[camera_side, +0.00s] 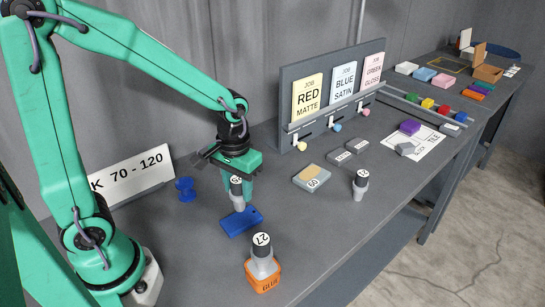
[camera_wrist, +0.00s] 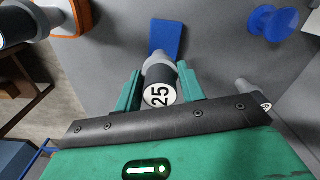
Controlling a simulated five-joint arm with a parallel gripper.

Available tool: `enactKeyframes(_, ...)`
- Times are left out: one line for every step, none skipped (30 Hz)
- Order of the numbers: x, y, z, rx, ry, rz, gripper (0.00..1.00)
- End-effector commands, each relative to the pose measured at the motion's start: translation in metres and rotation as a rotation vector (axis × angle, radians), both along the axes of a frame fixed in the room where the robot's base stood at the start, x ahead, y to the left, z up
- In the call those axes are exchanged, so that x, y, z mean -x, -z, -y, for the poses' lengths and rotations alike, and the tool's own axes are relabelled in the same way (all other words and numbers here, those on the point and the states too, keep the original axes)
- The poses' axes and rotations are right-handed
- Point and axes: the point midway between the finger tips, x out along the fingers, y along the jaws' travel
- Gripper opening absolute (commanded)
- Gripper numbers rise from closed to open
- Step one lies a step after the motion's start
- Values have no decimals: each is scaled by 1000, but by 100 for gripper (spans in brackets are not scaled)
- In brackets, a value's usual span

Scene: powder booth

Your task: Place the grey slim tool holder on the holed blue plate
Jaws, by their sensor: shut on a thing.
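My gripper (camera_side: 238,190) is shut on the grey slim tool holder (camera_side: 240,201), which has a black upper part and a round white label. In the wrist view the holder (camera_wrist: 160,82) sits upright between the two green fingers, its label reading 25. The holed blue plate (camera_side: 242,224) lies flat on the grey bench, below the holder, with a small hole near one end. The plate also shows in the wrist view (camera_wrist: 167,38), partly hidden by the holder. I cannot tell whether the holder's lower end touches the plate.
A holder labelled 27 (camera_side: 262,263) stands in an orange block (camera_side: 264,281) in front of the plate. Another holder (camera_side: 360,188) stands to the right. A blue spool-shaped piece (camera_side: 186,190) is left of the plate. A tan-topped block (camera_side: 312,177) lies right of my gripper.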

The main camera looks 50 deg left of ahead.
Motion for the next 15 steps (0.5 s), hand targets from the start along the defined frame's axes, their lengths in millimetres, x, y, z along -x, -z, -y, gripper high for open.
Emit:
enactKeyframes(-3, 2, -4, 0, -3, 1, 4)
enactKeyframes(-4, 3, -5, 0, -2, 2, 4)
enactKeyframes(-5, 4, -7, 0, -1, 2, 4)
enactKeyframes(-5, 5, -7, 0, -1, 2, 4)
enactKeyframes(-6, 5, -8, 0, 0, 3, 4)
enactKeyframes(-6, 5, -8, 0, 0, 3, 4)
enactKeyframes(-6, 5, -8, 0, 0, 3, 4)
enactKeyframes(-6, 5, -8, 0, 1, 3, 4)
enactKeyframes(-6, 5, -8, 0, 1, 3, 4)
enactKeyframes(-6, 6, -8, 0, 1, 3, 4)
enactKeyframes(-6, 7, -8, 0, 1, 2, 4)
enactKeyframes(-5, 8, -8, 0, 1, 1, 4)
enactKeyframes(-5, 10, -8, 0, 0, 0, 4)
enactKeyframes(-5, 13, -8, 0, 0, 0, 4)
enactKeyframes(-5, 17, -8, 0, 0, 0, 4)
